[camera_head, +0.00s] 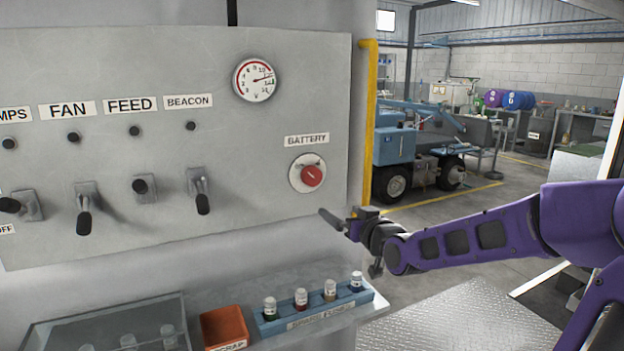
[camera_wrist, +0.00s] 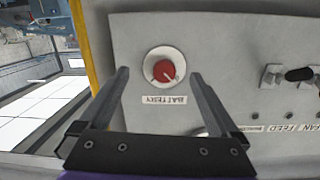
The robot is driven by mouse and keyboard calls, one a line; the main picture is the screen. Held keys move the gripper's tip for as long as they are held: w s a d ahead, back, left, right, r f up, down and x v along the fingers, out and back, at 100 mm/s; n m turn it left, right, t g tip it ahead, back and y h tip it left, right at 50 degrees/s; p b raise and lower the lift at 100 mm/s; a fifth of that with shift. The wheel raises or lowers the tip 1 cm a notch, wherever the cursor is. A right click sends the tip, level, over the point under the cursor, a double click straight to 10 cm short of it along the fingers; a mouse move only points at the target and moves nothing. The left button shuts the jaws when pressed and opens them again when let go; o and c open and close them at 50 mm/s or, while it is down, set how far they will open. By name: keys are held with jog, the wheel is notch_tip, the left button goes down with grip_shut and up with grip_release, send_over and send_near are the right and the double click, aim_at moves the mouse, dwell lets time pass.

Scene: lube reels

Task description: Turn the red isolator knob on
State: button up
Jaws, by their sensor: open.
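The red isolator knob (camera_head: 312,176) sits on a round pale plate under the BATTERY label (camera_head: 307,140), at the right end of the grey panel (camera_head: 250,220). In the wrist view the red knob (camera_wrist: 164,71) shows upside down relative to its label, between and beyond the two fingers. My gripper (camera_head: 325,214) is to the right of and a little below the knob in the head view, with its fingers toward the panel. In the wrist view my gripper (camera_wrist: 159,75) is open and empty, its fingers spread either side of the knob and apart from it.
Several toggle levers (camera_head: 200,190) stick out of the panel to the left. A yellow pipe (camera_head: 369,120) runs down the panel's right side. Below are a shelf with a blue rack (camera_head: 320,315) of small bottles and an orange bin (camera_head: 224,326). A round gauge (camera_head: 255,80) is above.

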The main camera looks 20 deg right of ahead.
jog(key=s+r+n+t, duration=0.1)
jog(key=s+r, duration=0.2)
jog(key=y+b, duration=0.1)
jog(key=b, duration=0.2)
send_near(314, 178)
jog(key=shift+n, duration=0.4)
jog(key=w, duration=0.9)
jog(key=shift+a, duration=0.25)
jog(key=shift+s, duration=0.1)
jog(key=c, duration=1.4)
